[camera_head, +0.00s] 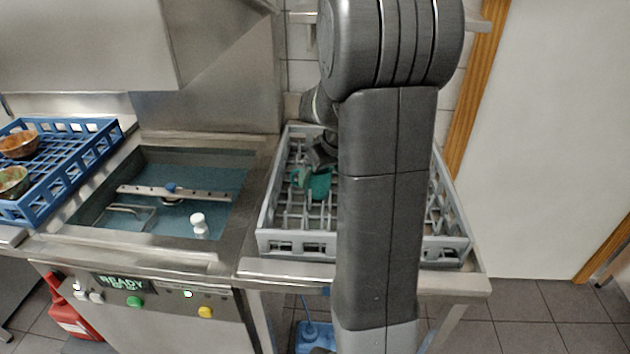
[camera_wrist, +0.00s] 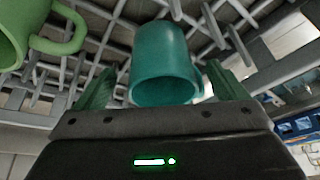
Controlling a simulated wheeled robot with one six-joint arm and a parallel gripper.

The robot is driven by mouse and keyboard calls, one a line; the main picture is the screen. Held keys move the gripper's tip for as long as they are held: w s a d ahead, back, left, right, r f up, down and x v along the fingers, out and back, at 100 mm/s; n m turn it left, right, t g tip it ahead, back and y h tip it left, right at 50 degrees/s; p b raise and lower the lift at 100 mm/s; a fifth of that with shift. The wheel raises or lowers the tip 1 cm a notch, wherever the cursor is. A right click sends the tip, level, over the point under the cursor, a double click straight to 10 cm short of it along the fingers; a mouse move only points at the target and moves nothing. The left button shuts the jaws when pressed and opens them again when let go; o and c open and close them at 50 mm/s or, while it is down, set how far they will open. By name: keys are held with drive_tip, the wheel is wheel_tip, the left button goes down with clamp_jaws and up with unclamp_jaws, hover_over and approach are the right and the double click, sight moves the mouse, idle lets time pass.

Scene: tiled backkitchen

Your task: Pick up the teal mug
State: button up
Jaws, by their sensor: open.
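The teal mug (camera_wrist: 163,62) sits in the middle of the wrist view, with its mouth towards my gripper. In the head view the teal mug (camera_head: 319,186) is in the grey dish rack, partly hidden by my arm. My gripper (camera_wrist: 164,88) is open, with one finger on each side of the mug and a visible gap at each side. In the head view my gripper (camera_head: 321,153) is just behind and above the mug, and its fingertips are hard to make out.
The grey rack (camera_head: 290,243) has upright prongs and raised walls. A blue rack (camera_head: 62,196) with bowls stands far left, beyond the sink basin (camera_head: 150,222).

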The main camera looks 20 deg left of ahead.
drive_tip(key=x, duration=0.3)
drive_tip(key=shift+w+a+p, duration=0.2)
drive_tip(key=shift+a+p, duration=0.1)
drive_tip(key=shift+a, duration=0.15)
drive_tip(key=shift+w+a+f, duration=0.1)
drive_tip(key=shift+a+f, duration=0.05)
drive_tip(key=shift+f, duration=0.4)
drive_tip(key=shift+c, duration=0.4)
drive_tip(key=c, duration=1.1)
